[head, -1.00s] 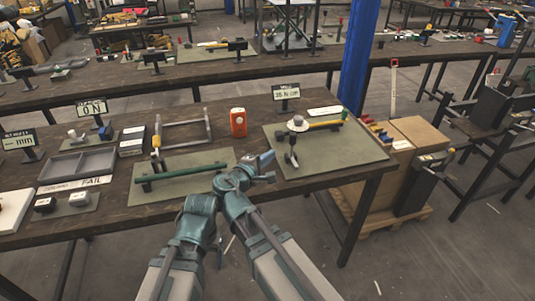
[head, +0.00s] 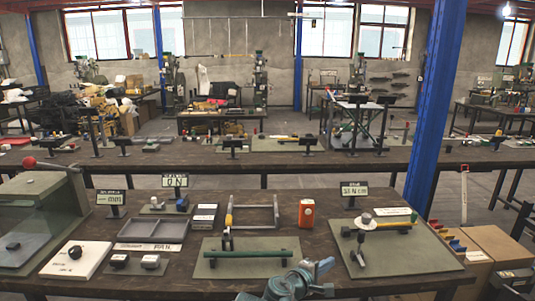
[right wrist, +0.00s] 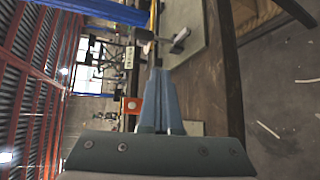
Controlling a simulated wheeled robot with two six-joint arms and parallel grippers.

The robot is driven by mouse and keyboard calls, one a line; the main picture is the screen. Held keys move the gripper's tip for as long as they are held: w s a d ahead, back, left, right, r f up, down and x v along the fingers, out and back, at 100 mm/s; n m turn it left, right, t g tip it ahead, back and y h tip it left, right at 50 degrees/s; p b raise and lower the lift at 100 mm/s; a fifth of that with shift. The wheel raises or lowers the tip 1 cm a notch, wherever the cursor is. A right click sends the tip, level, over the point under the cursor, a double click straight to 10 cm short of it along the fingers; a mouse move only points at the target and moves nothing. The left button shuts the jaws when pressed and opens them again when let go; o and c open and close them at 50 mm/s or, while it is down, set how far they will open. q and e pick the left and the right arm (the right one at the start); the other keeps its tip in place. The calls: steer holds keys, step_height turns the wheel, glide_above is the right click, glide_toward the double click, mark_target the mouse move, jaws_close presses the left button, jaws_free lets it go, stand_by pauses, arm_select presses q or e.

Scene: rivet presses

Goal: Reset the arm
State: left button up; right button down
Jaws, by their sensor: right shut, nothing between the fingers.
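My left gripper is not in view.
A blue post (head: 432,110) rises behind the right end. Cardboard boxes (head: 475,250) stand at right.

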steer(key=s+d+f+m+g+y, duration=0.2)
steer(key=s+f+m+g, duration=0.1)
steer(key=f, duration=0.2)
steer(key=s+d+f+m+g+y, duration=0.1)
steer(key=s+d+f+m+g, duration=0.2)
steer(key=f, duration=0.2)
steer(key=s+a+f+m+g+y, duration=0.4)
steer(key=s+f+m+y, duration=0.1)
steer(key=s+f+y, duration=0.2)
arm_select(q)
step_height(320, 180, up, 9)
steer(key=p, duration=0.9)
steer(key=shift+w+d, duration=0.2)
arm_select(e)
steer(key=s+a+r+n, duration=0.1)
steer(key=s+a+r, duration=0.2)
steer(key=a+r, duration=0.2)
steer(key=s+a+r+n+g, duration=0.1)
steer(key=s+a+r+n, duration=0.1)
steer(key=a, duration=0.5)
step_height(320, 180, up, 3)
steer(key=shift+s+f+h, duration=0.15)
steer(key=shift+s+h, duration=0.15)
steer(key=shift+s, duration=0.4)
